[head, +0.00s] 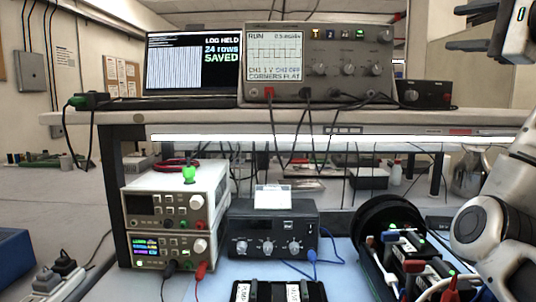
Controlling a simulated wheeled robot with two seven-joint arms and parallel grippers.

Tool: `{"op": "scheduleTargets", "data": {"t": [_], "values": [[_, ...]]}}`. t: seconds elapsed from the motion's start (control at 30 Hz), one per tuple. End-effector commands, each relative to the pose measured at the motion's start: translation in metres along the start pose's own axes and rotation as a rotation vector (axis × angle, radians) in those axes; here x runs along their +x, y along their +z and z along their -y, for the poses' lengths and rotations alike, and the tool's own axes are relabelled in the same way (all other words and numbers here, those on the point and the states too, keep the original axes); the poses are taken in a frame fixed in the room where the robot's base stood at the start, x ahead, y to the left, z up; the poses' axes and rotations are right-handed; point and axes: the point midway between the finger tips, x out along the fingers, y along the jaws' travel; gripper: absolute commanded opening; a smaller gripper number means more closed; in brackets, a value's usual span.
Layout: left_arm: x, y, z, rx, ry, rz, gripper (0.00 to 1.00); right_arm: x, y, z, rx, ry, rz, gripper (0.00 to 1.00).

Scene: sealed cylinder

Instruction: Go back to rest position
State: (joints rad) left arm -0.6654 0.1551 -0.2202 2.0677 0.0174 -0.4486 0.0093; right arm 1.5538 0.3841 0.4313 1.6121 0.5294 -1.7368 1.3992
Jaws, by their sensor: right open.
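My right gripper (456,28) is raised at the top right corner, beside the oscilloscope's right end in the picture. Its two dark fingers point left and stand apart, with nothing between them. My white right arm (497,225) comes up along the right edge. My left gripper is not in view. A black cylinder (372,225) lies on the light blue mat at the lower right, below my right gripper and apart from it. Boards with red, blue and white plugs and green lights show in it. My arm hides some of the area to its right.
An oscilloscope (322,62) and a laptop (193,65) reading "LOG HELD" and "SAVED" stand on the shelf (200,117). Below are stacked power units (150,208) and a dark knobbed box (262,225). Cables hang from the shelf. Bare light blue mat (345,262) shows left of the cylinder.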

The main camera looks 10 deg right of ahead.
Motion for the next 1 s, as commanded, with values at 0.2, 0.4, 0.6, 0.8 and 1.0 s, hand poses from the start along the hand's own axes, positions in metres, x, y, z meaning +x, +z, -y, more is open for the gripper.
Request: {"op": "scheduleTargets", "data": {"t": [0.2,0.4,0.6,0.8,1.0], "values": [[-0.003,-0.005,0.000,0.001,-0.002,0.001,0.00,0.018,0.001,0.002,0.001,0.003,0.003,0.44],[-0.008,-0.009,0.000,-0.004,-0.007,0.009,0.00,0.056,0.002,0.002,0.002,0.005,0.002,0.44],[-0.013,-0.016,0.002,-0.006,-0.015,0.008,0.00,0.096,0.001,0.003,0.002,0.004,0.003,0.44],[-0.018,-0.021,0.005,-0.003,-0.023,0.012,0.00,0.132,0.001,0.003,0.001,0.003,0.002,0.44],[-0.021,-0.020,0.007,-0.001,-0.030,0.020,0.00,0.154,0.001,0.002,0.001,0.001,0.002,0.44]]}}
